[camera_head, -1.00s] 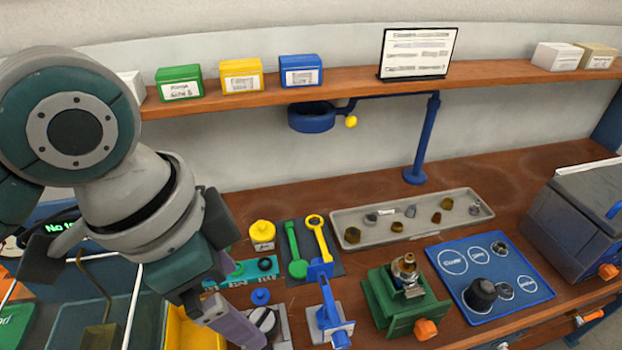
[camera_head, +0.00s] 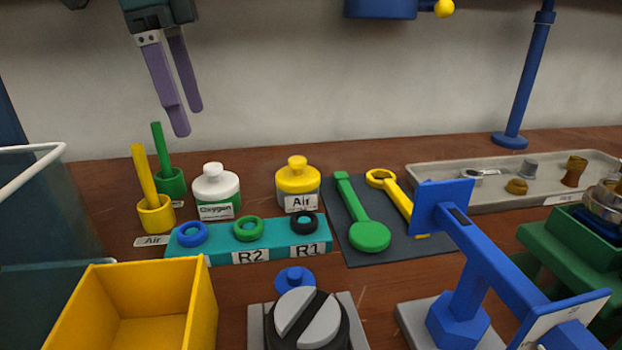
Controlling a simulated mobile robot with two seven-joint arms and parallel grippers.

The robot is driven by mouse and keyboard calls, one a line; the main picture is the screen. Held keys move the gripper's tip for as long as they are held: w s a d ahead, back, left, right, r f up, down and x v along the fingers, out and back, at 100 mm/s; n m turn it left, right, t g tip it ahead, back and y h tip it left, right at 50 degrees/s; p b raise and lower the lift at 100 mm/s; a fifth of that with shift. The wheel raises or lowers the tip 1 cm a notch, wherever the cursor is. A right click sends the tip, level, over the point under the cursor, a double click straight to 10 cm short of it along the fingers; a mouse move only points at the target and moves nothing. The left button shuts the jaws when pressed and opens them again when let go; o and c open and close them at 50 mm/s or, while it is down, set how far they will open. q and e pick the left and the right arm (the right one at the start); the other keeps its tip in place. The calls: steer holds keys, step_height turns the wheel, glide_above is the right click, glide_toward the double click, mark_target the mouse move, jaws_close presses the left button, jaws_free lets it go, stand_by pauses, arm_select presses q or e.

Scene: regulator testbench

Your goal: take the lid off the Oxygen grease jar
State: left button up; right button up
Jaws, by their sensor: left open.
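The Oxygen grease jar (camera_head: 216,192) stands on the wooden bench left of centre, behind the teal ring holder. It has a white body with a green band, a label reading "Oxygen", and a white knobbed lid (camera_head: 214,177) on top. My left gripper (camera_head: 189,122) has two purple fingers pointing down, apart and empty. In the picture it is above and left of the jar, not touching it. My right gripper is not in view.
A yellow-lidded Air jar (camera_head: 298,184) stands to the right. Green (camera_head: 167,172) and yellow (camera_head: 154,207) cups with upright sticks stand to the left. The teal holder (camera_head: 280,243) with rings lies in front. A yellow bin (camera_head: 140,310) and a blue stand (camera_head: 470,270) are nearer.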

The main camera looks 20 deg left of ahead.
mark_target(212, 166)
arm_select(q)
steer(key=f, duration=0.4)
steer(key=shift+w+d+f, duration=0.1)
steer(key=shift+d+f, duration=0.05)
steer(key=shift+d, duration=0.1)
steer(key=f, duration=0.3)
steer(key=w+d+f+b, duration=0.1)
steer(key=f, duration=0.1)
steer(key=shift+c, duration=0.2)
steer(key=c, duration=0.9)
